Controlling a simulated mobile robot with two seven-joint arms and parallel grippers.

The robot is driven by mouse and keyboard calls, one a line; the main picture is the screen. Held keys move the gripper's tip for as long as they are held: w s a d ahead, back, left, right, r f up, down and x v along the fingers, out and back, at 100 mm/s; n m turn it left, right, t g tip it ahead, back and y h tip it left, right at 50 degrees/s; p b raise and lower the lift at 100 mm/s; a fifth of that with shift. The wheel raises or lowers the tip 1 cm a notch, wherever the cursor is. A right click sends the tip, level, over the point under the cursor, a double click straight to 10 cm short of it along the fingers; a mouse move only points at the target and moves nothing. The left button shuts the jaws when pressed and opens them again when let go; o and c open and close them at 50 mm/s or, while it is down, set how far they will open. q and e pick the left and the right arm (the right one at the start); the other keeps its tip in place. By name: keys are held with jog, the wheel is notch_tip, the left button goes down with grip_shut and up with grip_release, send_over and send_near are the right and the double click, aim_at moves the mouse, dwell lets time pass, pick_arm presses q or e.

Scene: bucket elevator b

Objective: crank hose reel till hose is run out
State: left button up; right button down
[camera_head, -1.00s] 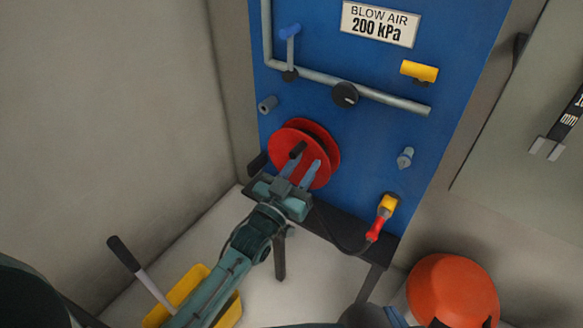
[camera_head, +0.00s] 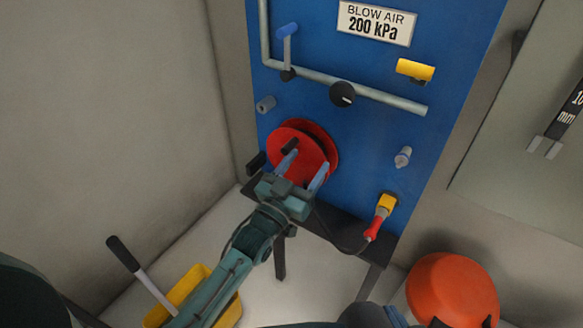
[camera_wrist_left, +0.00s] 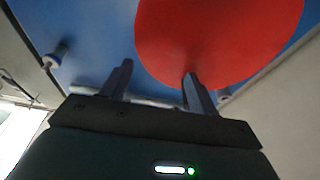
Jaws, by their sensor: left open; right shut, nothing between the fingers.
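The red hose reel (camera_head: 312,172) is mounted on the blue panel. Its black crank knob (camera_head: 290,146) stands out from the upper left part of the front disc. My left gripper (camera_head: 303,168) is open in front of the reel, with the left fingertip close below the knob; I cannot tell if they touch. In the left wrist view the red disc (camera_wrist_left: 215,35) fills the upper middle, beyond the two spread, empty fingers (camera_wrist_left: 156,80). A dark hose (camera_head: 340,243) sags below the reel towards a red and yellow nozzle (camera_head: 381,218). I make out no right gripper fingers.
The blue panel (camera_head: 360,150) carries a pipe with a blue-handled valve (camera_head: 287,45), a black knob (camera_head: 342,94) and a yellow fitting (camera_head: 415,70). A dark ledge (camera_head: 335,232) runs below. An orange rounded object (camera_head: 452,285) stands lower right, a yellow container (camera_head: 192,285) lower left.

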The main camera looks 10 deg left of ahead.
pick_arm(q)
jog(key=s+a+r+t+h, duration=0.1)
jog(key=s+a+r, duration=0.1)
jog(key=s+r, duration=0.2)
jog(key=s, duration=0.3)
jog(key=shift+a, duration=0.2)
pick_arm(e)
jog(key=shift+s+r, duration=0.1)
jog(key=shift+s, duration=0.1)
pick_arm(q)
jog(key=s+a+f+g+y, duration=0.2)
jog(key=s+f+g, duration=0.3)
jog(key=s+f, duration=0.3)
jog(key=s+a+f+g+y, duration=0.2)
jog(key=s+f+g, duration=0.4)
jog(key=f, duration=1.1)
jog(key=s+y, duration=0.1)
jog(key=s, duration=0.2)
jog(key=shift+s+n, duration=0.15)
jog(key=shift+n, duration=0.25)
pick_arm(e)
jog(key=s+d+f+g+h, duration=0.1)
jog(key=d+f, duration=0.2)
jog(key=f, duration=0.6)
jog(key=shift+s+g+h, duration=0.25)
jog(key=shift+g+h, duration=0.05)
jog(key=shift+g, duration=0.1)
